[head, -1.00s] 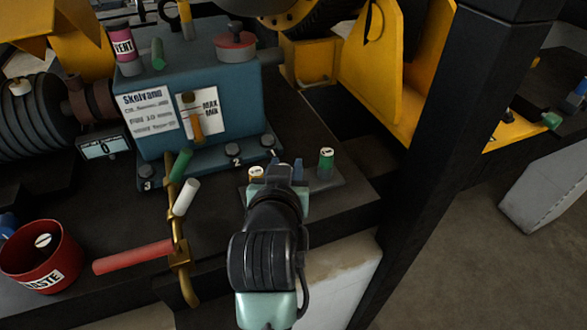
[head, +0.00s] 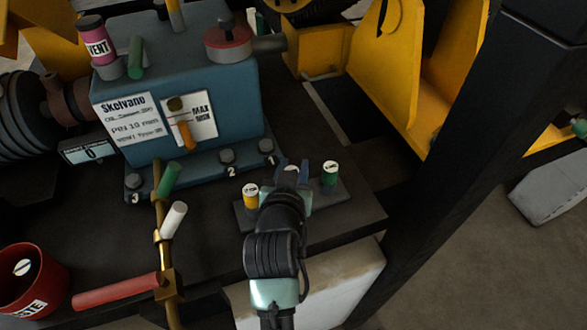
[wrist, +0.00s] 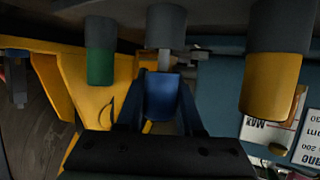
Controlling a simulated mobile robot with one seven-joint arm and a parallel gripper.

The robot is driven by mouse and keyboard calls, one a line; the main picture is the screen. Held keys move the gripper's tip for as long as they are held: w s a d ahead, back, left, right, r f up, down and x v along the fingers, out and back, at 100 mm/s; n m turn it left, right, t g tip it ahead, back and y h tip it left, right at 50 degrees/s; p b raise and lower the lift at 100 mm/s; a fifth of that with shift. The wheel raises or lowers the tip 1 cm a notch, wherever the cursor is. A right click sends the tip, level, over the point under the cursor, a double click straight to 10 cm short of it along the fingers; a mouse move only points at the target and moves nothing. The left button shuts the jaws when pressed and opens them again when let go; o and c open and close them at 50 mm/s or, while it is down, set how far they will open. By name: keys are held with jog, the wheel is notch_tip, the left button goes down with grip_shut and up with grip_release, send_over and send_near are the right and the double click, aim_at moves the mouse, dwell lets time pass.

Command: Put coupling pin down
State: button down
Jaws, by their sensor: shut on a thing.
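A blue-handled pin (wrist: 160,95) with a thin grey shaft is between the fingers of my gripper (wrist: 158,100) in the wrist view. My gripper is shut on its blue part. Its grey shaft meets a grey collar (wrist: 166,25); how deep the shaft sits in it I cannot tell. In the head view my gripper (head: 292,170) is over the middle of a small dark rack (head: 335,203), between a yellow pin (head: 250,196) and a green pin (head: 330,173). The held pin is mostly hidden there by the gripper.
A blue-grey machine (head: 185,90) stands behind the rack, with bolts along its base. Left of my arm are a brass pipe (head: 160,225) with a white lever (head: 174,219), a red bar (head: 115,291) and a red waste bin (head: 48,275). A black post (head: 455,150) stands right.

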jog(key=shift+f, duration=0.9)
jog(key=c, duration=0.5)
grip_release()
jog(key=shift+c, duration=0.2)
jog(key=shift+r, duration=0.15)
jog(key=shift+s, duration=0.2)
jog(key=b+v, duration=0.3)
jog(key=v, duration=0.8)
jog(key=shift+s, duration=0.25)
jog(key=shift+a, duration=0.1)
